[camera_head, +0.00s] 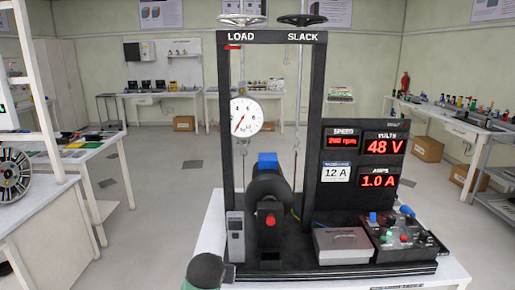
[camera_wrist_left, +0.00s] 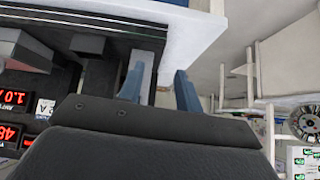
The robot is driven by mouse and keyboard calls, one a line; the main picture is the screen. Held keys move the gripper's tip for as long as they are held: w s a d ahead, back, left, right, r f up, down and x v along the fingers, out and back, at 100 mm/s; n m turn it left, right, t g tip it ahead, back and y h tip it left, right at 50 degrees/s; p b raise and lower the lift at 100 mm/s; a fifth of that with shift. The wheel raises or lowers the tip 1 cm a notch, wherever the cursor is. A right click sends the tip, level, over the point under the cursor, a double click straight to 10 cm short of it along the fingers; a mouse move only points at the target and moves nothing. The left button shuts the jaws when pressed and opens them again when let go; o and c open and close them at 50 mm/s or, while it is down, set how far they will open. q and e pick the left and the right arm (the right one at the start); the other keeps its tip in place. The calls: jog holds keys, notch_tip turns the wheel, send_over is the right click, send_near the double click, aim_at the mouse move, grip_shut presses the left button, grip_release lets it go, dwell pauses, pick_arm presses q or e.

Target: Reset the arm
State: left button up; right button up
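In the head view the black test rig (camera_head: 222,130) stands on a white table, with LOAD and SLACK handwheels on top and a round dial (camera_head: 245,117). A dark wheel with a blue block on top sits at its middle, and a grey handheld device (camera_head: 235,238) stands upright at its left front. Part of my left arm shows at the bottom edge, left of the rig. In the left wrist view my left gripper (camera_wrist_left: 161,90) has its blue fingers apart, near the rig's base edge. A pale grey surface shows beside one finger; I cannot tell whether it touches. My right gripper is in neither view.
The displays read 48 V (camera_head: 384,147) and 1.0 A (camera_head: 378,181). A grey box (camera_head: 342,243) and a control panel (camera_head: 402,240) with knobs sit at the right front. A side bench (camera_head: 35,210) with a spoked wheel (camera_head: 14,175) stands at left. Floor between is clear.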

pick_arm(q)
jog(key=s+a+f+g, duration=0.25)
jog(key=s+f, duration=0.35)
jog(key=s, duration=0.6)
jog(key=s+a+f+m+g, duration=0.1)
jog(key=s+a+f, duration=0.35)
jog(key=s, duration=0.65)
jog(key=s+a+f+g, duration=0.1)
jog(key=s+a+f, duration=0.2)
jog(key=s+f, duration=0.65)
jog(key=s+d+f+g, duration=0.1)
jog(key=s+d+f, duration=0.1)
jog(key=f, duration=0.8)
jog(key=s+d+f+g, duration=0.1)
jog(key=s+d+f, duration=0.2)
jog(key=f, duration=0.8)
jog(key=shift+d+h, duration=0.3)
